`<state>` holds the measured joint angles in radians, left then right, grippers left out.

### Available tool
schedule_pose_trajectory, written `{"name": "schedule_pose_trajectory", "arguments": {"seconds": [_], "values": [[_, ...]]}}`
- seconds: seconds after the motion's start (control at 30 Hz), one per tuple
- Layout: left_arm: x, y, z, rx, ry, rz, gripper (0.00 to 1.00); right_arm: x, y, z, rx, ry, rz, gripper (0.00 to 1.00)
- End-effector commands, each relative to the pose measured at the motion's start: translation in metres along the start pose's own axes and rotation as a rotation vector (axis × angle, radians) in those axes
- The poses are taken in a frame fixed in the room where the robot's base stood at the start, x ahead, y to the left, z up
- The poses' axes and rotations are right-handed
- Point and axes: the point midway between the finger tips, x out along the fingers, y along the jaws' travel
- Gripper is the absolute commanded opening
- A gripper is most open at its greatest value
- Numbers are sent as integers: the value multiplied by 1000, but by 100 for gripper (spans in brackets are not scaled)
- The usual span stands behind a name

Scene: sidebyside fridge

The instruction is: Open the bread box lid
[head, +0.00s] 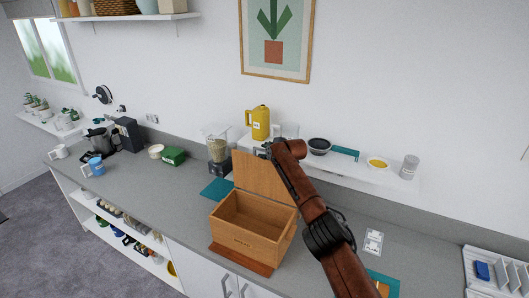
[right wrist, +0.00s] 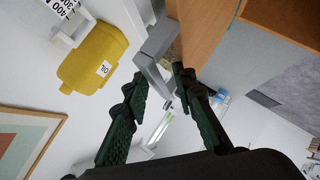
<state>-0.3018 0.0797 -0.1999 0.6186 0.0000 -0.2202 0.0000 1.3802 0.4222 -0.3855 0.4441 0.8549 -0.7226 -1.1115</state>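The wooden bread box (head: 240,240) stands on the grey counter in the head view, its inside showing empty. Its lid (head: 262,178) is raised and stands roughly upright at the back of the box. My right gripper (head: 270,152) is at the top right corner of the lid. In the right wrist view my right gripper's fingers (right wrist: 157,82) are apart, with a grey handle-like piece (right wrist: 152,60) by their tips beside the wooden lid (right wrist: 205,30). I cannot tell whether they touch it. My left gripper is not in view.
A blender (head: 219,155) stands behind the box on the left. A wall shelf (head: 400,182) behind my right arm holds a yellow oil jug (head: 258,122), a bowl and a glass. A white rack (head: 497,272) is at right.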

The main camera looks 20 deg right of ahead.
Motion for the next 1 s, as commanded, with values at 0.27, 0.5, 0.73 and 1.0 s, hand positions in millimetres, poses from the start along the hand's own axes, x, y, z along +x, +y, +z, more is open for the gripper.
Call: {"name": "schedule_pose_trajectory", "arguments": {"seconds": [0.27, 0.5, 0.73, 1.0], "values": [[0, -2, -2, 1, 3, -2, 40, -4, 0, 0, 0, 3, -3, 25], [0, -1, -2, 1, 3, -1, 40, -18, 0, 1, -1, 4, -5, 25], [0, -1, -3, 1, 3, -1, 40, -42, 1, 1, -1, 1, 1, 25], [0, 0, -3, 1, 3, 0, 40, -80, 1, 0, -1, 1, 2, 25]]}}
